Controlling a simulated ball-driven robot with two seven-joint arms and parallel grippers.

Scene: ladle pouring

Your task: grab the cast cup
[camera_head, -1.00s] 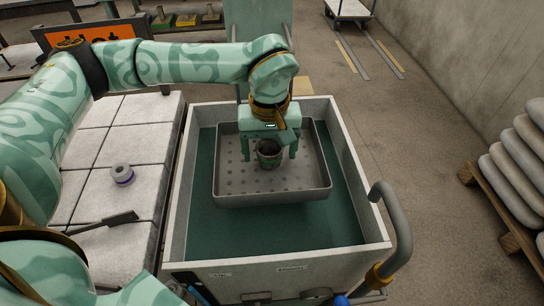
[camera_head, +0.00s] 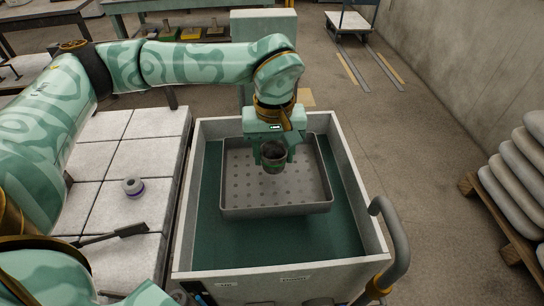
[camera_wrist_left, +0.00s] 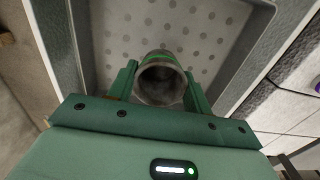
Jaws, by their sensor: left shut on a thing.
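The cast cup (camera_head: 273,158) is a small dark grey cup with a green band. It is over the perforated grey tray (camera_head: 322,190) in the head view. My left gripper (camera_head: 274,160) reaches down from above and is shut on it, one finger on each side. In the left wrist view the cup (camera_wrist_left: 161,80) sits between the green fingers of my left gripper (camera_wrist_left: 160,88), with its open mouth toward the camera. The cup looks empty and seems raised above the tray floor. My right gripper is not in view.
The tray is inside a pale-walled bin (camera_head: 356,180) with a green floor. A curved grey handle (camera_head: 392,235) rises at its front right. At left, a tiled table (camera_head: 110,205) bears a small round grey and purple piece (camera_head: 133,187) and a dark-handled tool (camera_head: 115,234).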

